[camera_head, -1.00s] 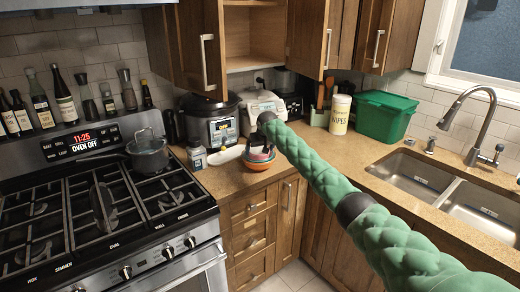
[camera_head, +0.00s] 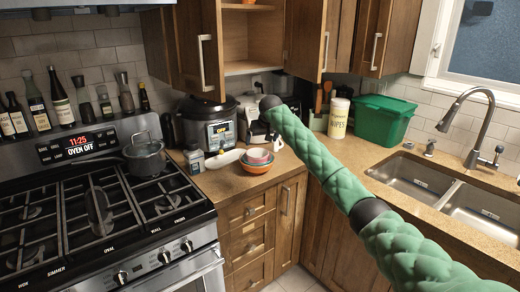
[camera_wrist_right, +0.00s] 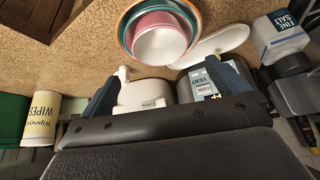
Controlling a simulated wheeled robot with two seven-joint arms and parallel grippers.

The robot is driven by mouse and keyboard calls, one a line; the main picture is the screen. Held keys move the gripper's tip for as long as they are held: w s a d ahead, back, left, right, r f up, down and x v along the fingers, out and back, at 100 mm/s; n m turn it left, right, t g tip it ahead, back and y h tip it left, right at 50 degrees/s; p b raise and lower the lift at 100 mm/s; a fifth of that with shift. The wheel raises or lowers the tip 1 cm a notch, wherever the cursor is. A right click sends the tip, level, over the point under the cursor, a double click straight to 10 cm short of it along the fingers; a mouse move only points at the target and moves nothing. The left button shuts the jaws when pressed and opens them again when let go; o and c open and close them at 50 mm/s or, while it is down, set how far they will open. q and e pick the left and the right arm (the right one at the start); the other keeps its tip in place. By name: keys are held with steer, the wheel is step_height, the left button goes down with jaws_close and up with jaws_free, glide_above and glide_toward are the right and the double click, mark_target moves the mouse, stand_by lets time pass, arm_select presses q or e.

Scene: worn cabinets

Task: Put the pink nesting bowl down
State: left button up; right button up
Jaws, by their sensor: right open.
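The pink nesting bowl (camera_head: 258,155), white inside, sits upright in a stack on the counter. An orange bowl (camera_head: 257,169) is at the bottom of the stack. In the right wrist view the pink bowl (camera_wrist_right: 146,20) lies nested within a teal rim and the orange bowl (camera_wrist_right: 121,35). My right gripper (camera_wrist_right: 181,68) is open and empty, its fingertips apart from the bowls. In the head view my right gripper (camera_head: 262,138) is just behind the stack and partly hidden by its own arm. My left gripper is not in view.
A white oval dish (camera_head: 228,158) and a salt jar (camera_head: 195,160) are close left of the stack. A pressure cooker (camera_head: 207,130) and a white appliance (camera_wrist_right: 147,93) stand behind. The stove (camera_head: 100,210) is left and the sink (camera_head: 415,178) right. The counter's front edge is near the bowls.

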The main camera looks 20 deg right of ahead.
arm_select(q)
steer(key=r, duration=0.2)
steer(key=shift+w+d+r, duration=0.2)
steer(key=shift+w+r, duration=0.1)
arm_select(e)
steer(key=v, duration=0.2)
steer(key=shift+s+r, duration=0.1)
steer(key=shift+r, duration=0.15)
